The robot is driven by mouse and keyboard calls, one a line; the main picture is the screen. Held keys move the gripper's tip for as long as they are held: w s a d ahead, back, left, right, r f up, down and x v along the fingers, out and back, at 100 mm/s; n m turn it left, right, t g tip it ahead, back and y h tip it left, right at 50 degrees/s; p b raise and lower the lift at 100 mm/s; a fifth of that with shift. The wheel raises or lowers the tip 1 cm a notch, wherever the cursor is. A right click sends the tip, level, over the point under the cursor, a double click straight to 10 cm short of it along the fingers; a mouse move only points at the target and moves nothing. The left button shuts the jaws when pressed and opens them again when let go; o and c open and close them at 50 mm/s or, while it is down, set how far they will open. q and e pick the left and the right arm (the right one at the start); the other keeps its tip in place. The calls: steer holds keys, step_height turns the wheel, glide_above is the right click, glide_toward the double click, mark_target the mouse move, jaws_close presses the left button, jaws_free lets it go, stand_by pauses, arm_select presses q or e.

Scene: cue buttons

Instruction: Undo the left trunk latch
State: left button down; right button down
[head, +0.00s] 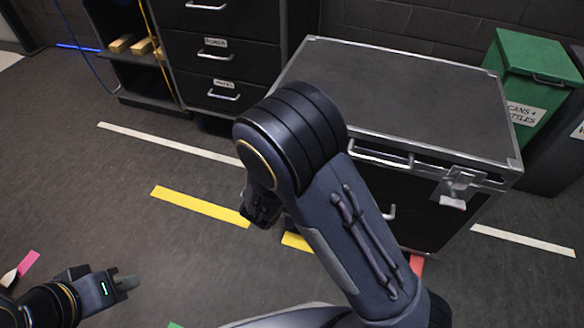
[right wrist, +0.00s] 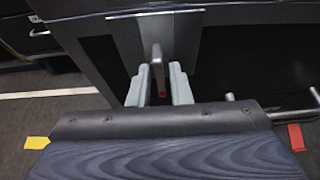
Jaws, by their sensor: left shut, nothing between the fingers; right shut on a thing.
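The trunk (head: 400,85) is a black case with silver edges and a closed lid. Its right latch (head: 459,187) shows on the front, with a pale tab hanging down. The left latch is hidden behind my right arm in the head view. In the right wrist view, a latch (right wrist: 157,62) with a metal plate and an upright grey lever sits on the trunk front. My right gripper (right wrist: 159,80) has its pale fingers on both sides of that lever, shut on it. My left gripper (head: 126,283) is shut and empty, low over the floor at the left, far from the trunk.
A dark drawer cabinet (head: 222,75) stands behind on the left. A green bin (head: 535,75) stands at the back right. The trunk's handle (head: 380,155) is on its front. Yellow tape (head: 200,206) marks the floor, which is open at the left.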

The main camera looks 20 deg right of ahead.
stand_by(0.3)
steer(key=c, duration=1.6)
jaws_free()
steer(key=shift+o, duration=0.2)
steer(key=p+v, duration=0.2)
steer(key=v, duration=0.6)
steer(key=shift+d, duration=0.15)
